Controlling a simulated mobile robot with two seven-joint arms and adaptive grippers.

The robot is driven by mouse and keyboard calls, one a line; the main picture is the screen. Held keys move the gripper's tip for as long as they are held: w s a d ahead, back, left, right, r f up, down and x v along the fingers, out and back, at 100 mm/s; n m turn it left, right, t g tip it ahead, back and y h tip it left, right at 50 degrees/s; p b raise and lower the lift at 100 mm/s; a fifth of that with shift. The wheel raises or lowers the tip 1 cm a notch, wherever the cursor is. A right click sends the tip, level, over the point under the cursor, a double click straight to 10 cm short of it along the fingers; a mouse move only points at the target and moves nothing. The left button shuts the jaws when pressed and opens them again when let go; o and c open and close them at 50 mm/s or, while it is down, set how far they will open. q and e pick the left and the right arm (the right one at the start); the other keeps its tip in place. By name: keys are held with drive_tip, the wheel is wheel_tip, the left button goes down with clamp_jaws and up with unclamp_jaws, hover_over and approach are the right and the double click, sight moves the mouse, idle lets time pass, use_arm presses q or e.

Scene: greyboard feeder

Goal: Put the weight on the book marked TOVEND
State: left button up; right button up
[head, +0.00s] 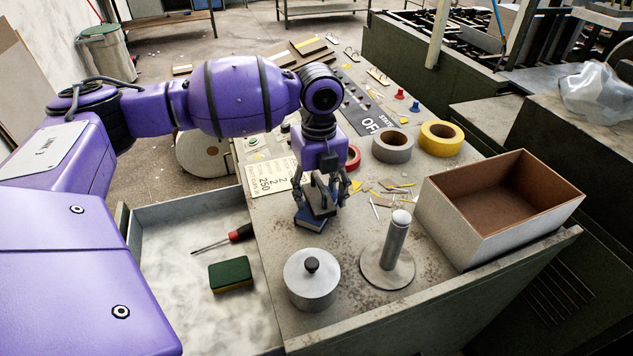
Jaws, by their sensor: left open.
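My left gripper (321,197) points down over the bench, its fingers open on either side of a dark grey block with a handle (319,199), which looks like the weight. The block sits on or just above a small blue book (310,221); I cannot tell whether it touches the book. The gripper partly hides both. No TOVEND marking can be read on the book from here. My right gripper is not in view.
A lidded metal pot (312,284) and an upright post on a round base (392,262) stand in front. An open box (510,216) is at right. Tape rolls (441,139) lie behind. A tray at left holds a sponge (230,274) and a screwdriver (238,233).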

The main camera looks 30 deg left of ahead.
sight(319, 180)
use_arm(q)
wheel_tip(319, 180, up, 12)
drive_tip(key=shift+r, duration=0.15)
idle(0.3)
